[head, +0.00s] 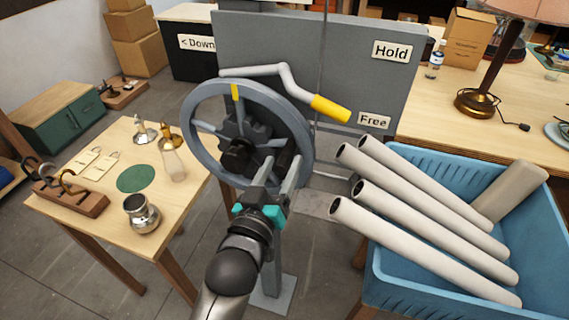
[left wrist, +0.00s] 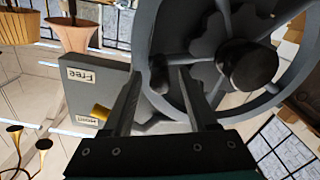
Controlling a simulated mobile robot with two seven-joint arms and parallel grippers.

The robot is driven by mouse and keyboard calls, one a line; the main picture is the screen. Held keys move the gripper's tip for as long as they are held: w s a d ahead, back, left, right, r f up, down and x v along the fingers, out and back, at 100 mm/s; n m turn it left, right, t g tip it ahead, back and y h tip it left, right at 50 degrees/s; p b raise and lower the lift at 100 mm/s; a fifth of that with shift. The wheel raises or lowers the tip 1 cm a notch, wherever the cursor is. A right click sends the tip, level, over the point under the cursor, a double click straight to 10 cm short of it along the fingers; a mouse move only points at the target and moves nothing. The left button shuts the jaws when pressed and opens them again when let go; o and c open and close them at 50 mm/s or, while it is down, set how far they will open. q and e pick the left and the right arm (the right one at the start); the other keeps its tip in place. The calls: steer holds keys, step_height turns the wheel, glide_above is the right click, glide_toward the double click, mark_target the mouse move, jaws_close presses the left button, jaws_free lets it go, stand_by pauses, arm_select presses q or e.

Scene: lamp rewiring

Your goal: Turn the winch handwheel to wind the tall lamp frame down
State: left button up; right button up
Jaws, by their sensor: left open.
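The winch handwheel (head: 187,112) is a grey spoked wheel with a yellow mark on its upper rim, standing before a grey panel. Its dark hub (left wrist: 247,67) shows in the left wrist view. My left gripper (head: 282,166) is open at the wheel's lower right. In the left wrist view its fingers (left wrist: 157,80) stand either side of a dark knob (left wrist: 158,70) near the rim; contact cannot be told. A bent grey lever with a yellow grip (head: 331,109) lies nearer the "Free" label than "Hold". I cannot make out the tall lamp frame. My right gripper is not in view.
A blue crate (head: 382,290) with several pale tubes stands close on the right. A small wooden table (head: 108,215) with brass parts and a metal pot (head: 141,213) is on the left. A thin cable (head: 323,60) runs up before the grey panel (head: 270,50).

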arm_select(q)
steer(key=shift+b+x, duration=0.4)
steer(key=shift+x, duration=0.85)
jaws_close()
stand_by(0.6)
